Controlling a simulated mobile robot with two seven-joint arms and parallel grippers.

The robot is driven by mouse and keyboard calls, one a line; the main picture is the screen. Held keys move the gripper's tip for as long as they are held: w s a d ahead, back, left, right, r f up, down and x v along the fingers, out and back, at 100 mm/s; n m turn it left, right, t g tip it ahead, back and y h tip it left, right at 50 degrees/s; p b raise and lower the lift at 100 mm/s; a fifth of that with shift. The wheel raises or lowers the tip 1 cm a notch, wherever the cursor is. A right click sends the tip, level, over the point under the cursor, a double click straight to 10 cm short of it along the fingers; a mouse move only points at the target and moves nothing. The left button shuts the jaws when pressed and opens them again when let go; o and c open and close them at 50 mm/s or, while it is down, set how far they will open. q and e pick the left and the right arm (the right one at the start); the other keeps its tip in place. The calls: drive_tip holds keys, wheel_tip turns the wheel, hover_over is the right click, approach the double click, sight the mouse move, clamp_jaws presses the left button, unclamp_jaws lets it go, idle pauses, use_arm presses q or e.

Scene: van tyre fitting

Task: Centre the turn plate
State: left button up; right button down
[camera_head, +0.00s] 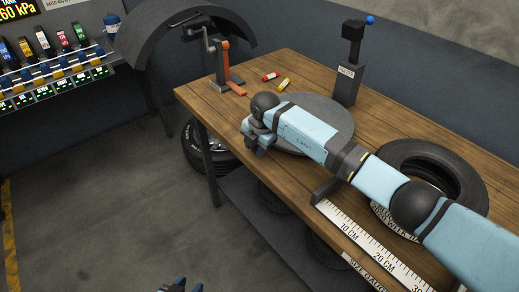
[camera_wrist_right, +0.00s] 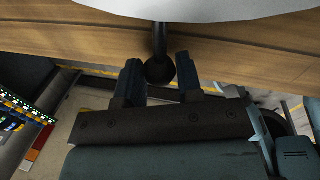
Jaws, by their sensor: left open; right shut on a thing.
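The turn plate (camera_head: 335,117) is a round grey disc lying on the wooden bench. My right arm crosses over it and hides part of it. My right gripper (camera_head: 258,146) is at the plate's front left side, by the bench's front edge. In the right wrist view the plate (camera_wrist_right: 225,8) shows as a pale curved edge at the top. A dark rod with a black ball knob (camera_wrist_right: 160,72) points from it, and my right gripper is shut on the knob. My left gripper (camera_head: 181,286) is low at the bottom edge of the head view, open, apart from the bench.
A tyre (camera_head: 445,165) lies on the bench at right, with a ruler (camera_head: 365,238) along the front edge. A dark post with a blue ball (camera_head: 350,65) stands behind the plate. A crank-handled tool (camera_head: 222,65) and red and yellow markers (camera_head: 284,85) lie toward the left.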

idle(0.3)
drive_tip(key=c, duration=0.8)
unclamp_jaws()
drive_tip(key=shift+r, duration=0.1)
drive_tip(key=r, duration=0.4)
drive_tip(key=s+d+r, duration=0.1)
drive_tip(key=r, duration=0.4)
drive_tip(key=d+r, duration=0.1)
drive_tip(key=r, duration=0.3)
drive_tip(key=shift+s+d+r+b, duration=0.15)
drive_tip(key=shift+s+r+b, duration=0.05)
drive_tip(key=shift+s+b, duration=0.1)
